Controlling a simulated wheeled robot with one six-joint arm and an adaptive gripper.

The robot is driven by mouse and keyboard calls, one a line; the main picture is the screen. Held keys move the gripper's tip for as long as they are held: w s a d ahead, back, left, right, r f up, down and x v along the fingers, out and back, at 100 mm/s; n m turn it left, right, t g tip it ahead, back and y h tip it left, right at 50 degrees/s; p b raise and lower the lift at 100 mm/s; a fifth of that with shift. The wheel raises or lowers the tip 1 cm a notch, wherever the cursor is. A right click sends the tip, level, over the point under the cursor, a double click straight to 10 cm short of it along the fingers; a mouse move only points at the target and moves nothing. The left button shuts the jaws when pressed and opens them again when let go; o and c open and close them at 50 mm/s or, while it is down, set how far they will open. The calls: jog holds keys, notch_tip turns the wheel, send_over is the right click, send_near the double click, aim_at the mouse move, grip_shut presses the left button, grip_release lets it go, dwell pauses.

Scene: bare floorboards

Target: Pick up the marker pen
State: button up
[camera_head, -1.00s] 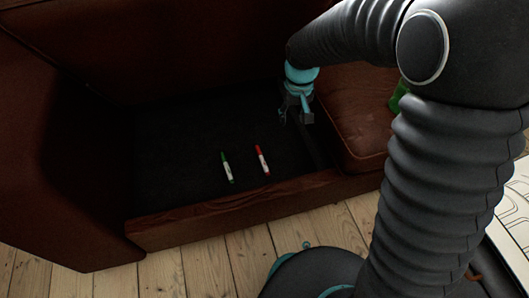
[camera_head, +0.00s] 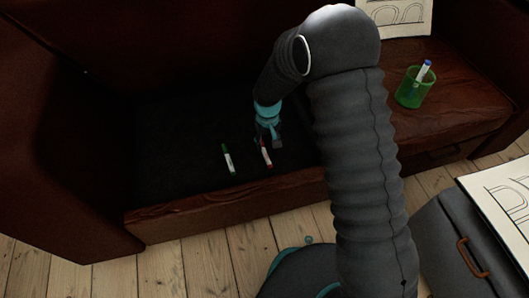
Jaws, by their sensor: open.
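Two marker pens lie on the dark seat base of the brown sofa. One marker (camera_head: 228,158) is white with a green cap. The other marker (camera_head: 266,157) is white and red, a little to its right. My gripper (camera_head: 269,143) is open and points down at the far end of the red marker, partly covering it. I cannot tell whether it touches the marker. The green-capped marker lies clear of my gripper.
A green cup (camera_head: 414,92) with a blue-and-white pen in it stands on the brown leather cushion (camera_head: 460,105) at the right. A paper with line drawings (camera_head: 395,17) is behind it. The sofa's front edge (camera_head: 190,213) borders the floorboards.

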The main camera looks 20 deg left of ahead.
aim_at(266, 154)
jog(key=shift+s+a+f+b, duration=0.1)
jog(key=shift+f+b, duration=0.15)
jog(key=shift+f, duration=1.25)
jog(key=shift+s+a+f+b, duration=0.1)
jog(key=shift+f+b, duration=0.1)
jog(key=shift+f, duration=1.25)
grip_shut()
